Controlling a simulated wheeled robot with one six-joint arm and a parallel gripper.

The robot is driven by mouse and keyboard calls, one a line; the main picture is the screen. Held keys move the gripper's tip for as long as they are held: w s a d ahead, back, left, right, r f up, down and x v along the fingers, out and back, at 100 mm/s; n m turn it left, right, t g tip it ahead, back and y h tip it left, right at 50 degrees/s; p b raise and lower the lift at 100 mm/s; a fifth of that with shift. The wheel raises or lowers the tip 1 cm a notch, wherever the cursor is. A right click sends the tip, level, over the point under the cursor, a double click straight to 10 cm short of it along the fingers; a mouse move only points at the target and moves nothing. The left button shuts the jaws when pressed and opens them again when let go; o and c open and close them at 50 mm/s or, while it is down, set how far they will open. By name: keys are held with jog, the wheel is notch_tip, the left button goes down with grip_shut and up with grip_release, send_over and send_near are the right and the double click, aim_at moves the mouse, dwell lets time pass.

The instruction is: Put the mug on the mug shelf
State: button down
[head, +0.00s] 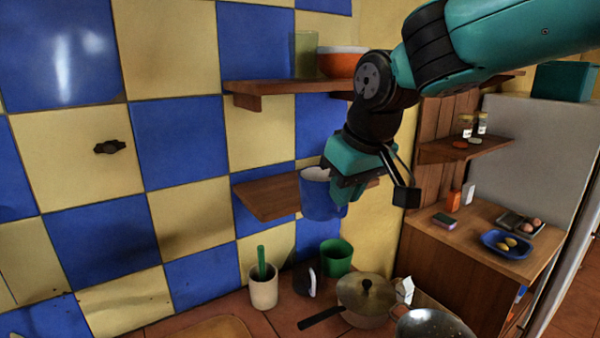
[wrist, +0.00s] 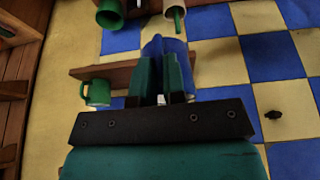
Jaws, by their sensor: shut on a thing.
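The blue mug (head: 317,203) is held upright in my gripper (head: 343,186), at the right part of the lower wooden wall shelf (head: 262,199). It overlaps the shelf's edge in the head view, and I cannot tell whether it touches the shelf. In the wrist view, which is upside down, my gripper (wrist: 160,78) is shut on the blue mug (wrist: 180,48), partly hidden behind the fingers. A green mug (wrist: 97,92) stands on that shelf (wrist: 122,75); my gripper and arm hide it in the head view.
An upper shelf (head: 285,86) carries a green glass (head: 305,55) and an orange bowl (head: 340,64). Below on the counter stand a crock (head: 263,290), a green cup (head: 336,257) and a lidded pot (head: 366,298). The lower shelf's left part looks clear.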

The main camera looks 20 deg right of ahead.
jog(key=w+a+p, duration=0.1)
jog(key=w+p, duration=0.2)
jog(key=w, duration=0.3)
jog(key=w+a+f+p, duration=0.1)
jog(key=w+p, duration=0.2)
jog(key=w, duration=0.2)
jog(key=w+a+f+p, duration=0.1)
jog(key=w+p, duration=0.3)
jog(key=w, duration=0.2)
jog(key=shift+w+f, duration=0.15)
jog(key=shift+w, duration=0.2)
jog(key=shift+f, duration=0.65)
jog(key=c, duration=1.2)
grip_release()
jog(key=shift+r, duration=0.25)
jog(key=a+b+v, duration=0.1)
jog(key=b+v, duration=0.3)
jog(key=v, duration=0.8)
jog(key=s+a+f+n+g+y, duration=0.1)
jog(key=s+a+f, duration=0.1)
jog(key=s, duration=0.8)
jog(key=s+a+f+n+g+y, duration=0.1)
jog(key=s+a+f+n, duration=0.1)
jog(key=s, duration=0.8)
jog(key=s+a+f+n+g+y, duration=0.1)
jog(key=s+f, duration=0.3)
jog(key=s, duration=0.6)
jog(key=shift+s+a+n+g, duration=0.15)
jog(key=shift+a+n+g, duration=0.25)
jog(key=shift+a+g, duration=0.3)
